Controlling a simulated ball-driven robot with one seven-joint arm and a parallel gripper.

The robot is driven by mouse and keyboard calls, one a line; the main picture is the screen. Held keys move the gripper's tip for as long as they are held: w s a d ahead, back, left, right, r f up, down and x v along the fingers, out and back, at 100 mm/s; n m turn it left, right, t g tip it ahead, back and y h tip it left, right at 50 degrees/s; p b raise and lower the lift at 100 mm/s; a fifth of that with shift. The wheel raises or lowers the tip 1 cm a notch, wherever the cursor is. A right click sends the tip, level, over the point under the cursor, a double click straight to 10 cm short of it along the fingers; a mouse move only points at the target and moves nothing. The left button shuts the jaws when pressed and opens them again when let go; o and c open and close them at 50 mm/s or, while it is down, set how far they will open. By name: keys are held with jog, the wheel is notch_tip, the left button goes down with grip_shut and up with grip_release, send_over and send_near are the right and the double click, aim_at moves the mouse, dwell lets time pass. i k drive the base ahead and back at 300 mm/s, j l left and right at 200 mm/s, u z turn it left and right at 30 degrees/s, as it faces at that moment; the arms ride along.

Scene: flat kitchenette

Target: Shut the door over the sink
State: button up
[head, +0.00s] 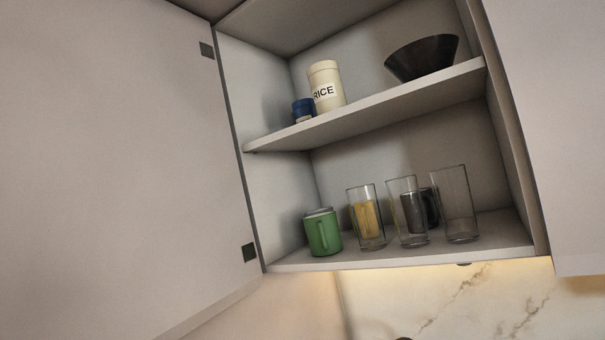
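The cabinet door (110,150) is a plain pale panel that fills the left of the head view. It stands wide open, joined to the cabinet's left side by two dark hinges, an upper one (206,49) and a lower one (249,252). The open wall cabinet (275,155) appears tilted in the picture, with its two shelf levels exposed. No handle shows on the door, and its far edge is outside the frame. The sink is not in view. My gripper is not in view.
The upper shelf (390,103) holds a RICE canister (326,82), a blue jar (303,109) and a dark bowl (422,58). Below stand a green mug (323,233), a dark mug (413,212) and several glasses. A pale panel (560,120) borders the right; marble (440,310) lies below.

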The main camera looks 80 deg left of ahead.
aim_at(124, 214)
jog(key=k+j+z, duration=0.1)
jog(key=k+z, duration=0.15)
jog(key=k, duration=0.25)
jog(key=k+z, duration=0.25)
jog(key=k, duration=0.25)
jog(key=k+u, duration=0.35)
jog(key=k+j+u, duration=0.1)
jog(key=u, duration=0.25)
jog(key=k+j+u, duration=0.2)
jog(key=u, duration=0.15)
jog(key=k+j+u, duration=0.1)
jog(key=u, duration=0.4)
jog(key=l+u, duration=0.15)
jog(key=u, duration=0.25)
